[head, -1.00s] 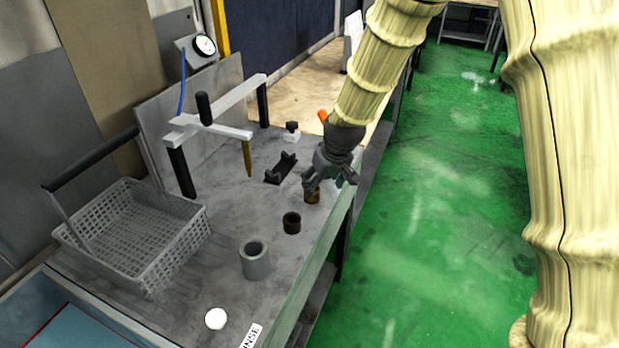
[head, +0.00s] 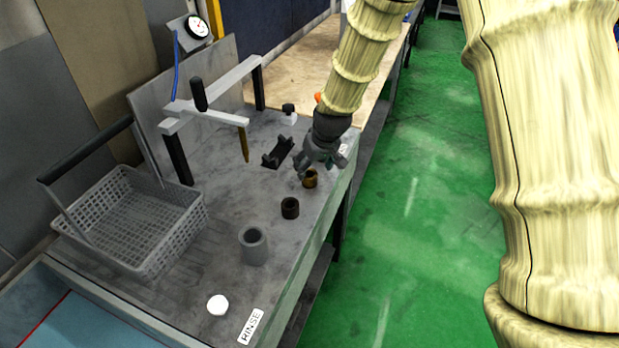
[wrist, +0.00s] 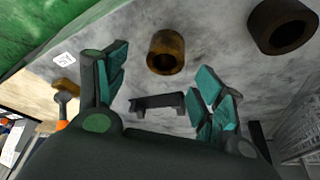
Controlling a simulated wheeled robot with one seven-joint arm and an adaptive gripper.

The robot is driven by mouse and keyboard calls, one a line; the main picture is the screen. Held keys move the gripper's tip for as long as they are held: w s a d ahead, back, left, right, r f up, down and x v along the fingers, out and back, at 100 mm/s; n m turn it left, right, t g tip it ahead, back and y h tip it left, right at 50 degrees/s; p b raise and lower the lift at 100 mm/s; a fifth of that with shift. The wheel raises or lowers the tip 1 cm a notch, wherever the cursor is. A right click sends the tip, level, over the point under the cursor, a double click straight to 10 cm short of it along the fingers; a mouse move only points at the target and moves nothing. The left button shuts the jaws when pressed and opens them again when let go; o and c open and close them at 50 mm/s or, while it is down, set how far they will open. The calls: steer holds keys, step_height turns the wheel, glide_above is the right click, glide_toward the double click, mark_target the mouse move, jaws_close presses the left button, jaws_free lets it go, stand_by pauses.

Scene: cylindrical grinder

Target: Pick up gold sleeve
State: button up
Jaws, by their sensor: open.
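The gold sleeve (head: 310,178) stands upright on the grey bench near its right edge, a short brass-brown ring with an open top. In the wrist view the gold sleeve (wrist: 166,52) shows beyond the fingertips, roughly midway between them and a little past their ends. My gripper (head: 318,168) is just above and behind the sleeve, with its fingers spread. In the wrist view my gripper (wrist: 160,85) has its two teal-padded fingers wide apart with nothing between the pads. I cannot tell whether a finger touches the sleeve.
A dark sleeve (head: 290,208) and a larger grey sleeve (head: 254,246) stand nearer on the bench. A black cradle (head: 278,153) lies left of my gripper.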

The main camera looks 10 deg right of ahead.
mark_target(309, 173)
steer(key=shift+s+p+x, duration=0.15)
steer(key=shift+p+x, duration=0.25)
steer(key=shift+x, duration=0.35)
steer(key=shift+s+p+x, duration=0.1)
steer(key=shift+p+x, duration=0.3)
steer(key=shift+x, duration=1.4)
steer(key=shift+a, duration=0.2)
steer(key=shift+s, duration=0.1)
steer(key=c, duration=1.1)
steer(key=shift+c, duration=1.4)
steer(key=shift+r, duration=0.2)
